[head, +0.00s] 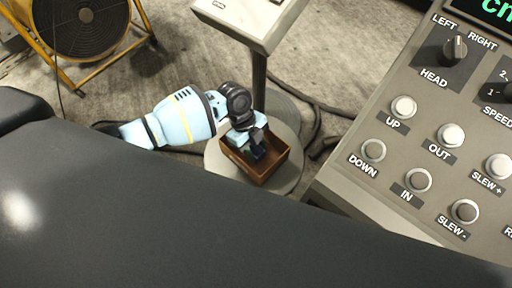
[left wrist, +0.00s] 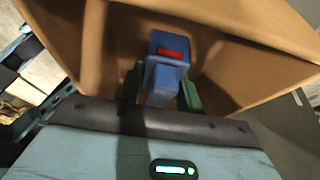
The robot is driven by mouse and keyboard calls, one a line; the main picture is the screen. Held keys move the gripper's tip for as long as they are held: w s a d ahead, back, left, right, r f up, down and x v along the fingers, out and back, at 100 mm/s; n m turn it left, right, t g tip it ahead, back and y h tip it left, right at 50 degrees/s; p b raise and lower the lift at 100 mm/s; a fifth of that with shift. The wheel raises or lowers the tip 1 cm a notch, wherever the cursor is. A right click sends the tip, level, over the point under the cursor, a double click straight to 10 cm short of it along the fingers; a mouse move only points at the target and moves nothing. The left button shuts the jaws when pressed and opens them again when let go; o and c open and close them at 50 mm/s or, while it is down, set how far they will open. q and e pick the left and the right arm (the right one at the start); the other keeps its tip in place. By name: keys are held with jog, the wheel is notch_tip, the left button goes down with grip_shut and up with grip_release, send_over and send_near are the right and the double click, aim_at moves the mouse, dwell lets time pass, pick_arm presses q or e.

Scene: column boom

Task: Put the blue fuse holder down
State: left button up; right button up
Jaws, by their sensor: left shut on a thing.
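The blue fuse holder (left wrist: 165,75), with a red mark on its face, shows in the left wrist view between the green fingers of my left gripper (left wrist: 162,88). My left gripper is shut on it. In the head view, my left gripper (head: 250,146) reaches down into a brown open box (head: 262,175). The box walls also surround the holder in the left wrist view (left wrist: 245,75). I cannot tell whether the holder touches the box floor. My right gripper is not in view.
The box stands on a round pale base (head: 290,172) around a dark post (head: 259,80). A control panel (head: 440,130) with knobs and buttons fills the right side. A fan (head: 82,25) in a yellow frame stands at the upper left. Cables lie on the floor.

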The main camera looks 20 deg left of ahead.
pick_arm(q)
jog(key=shift+f, duration=0.1)
jog(key=o, duration=1)
jog(key=v, duration=1.2)
jog(key=shift+p, duration=0.3)
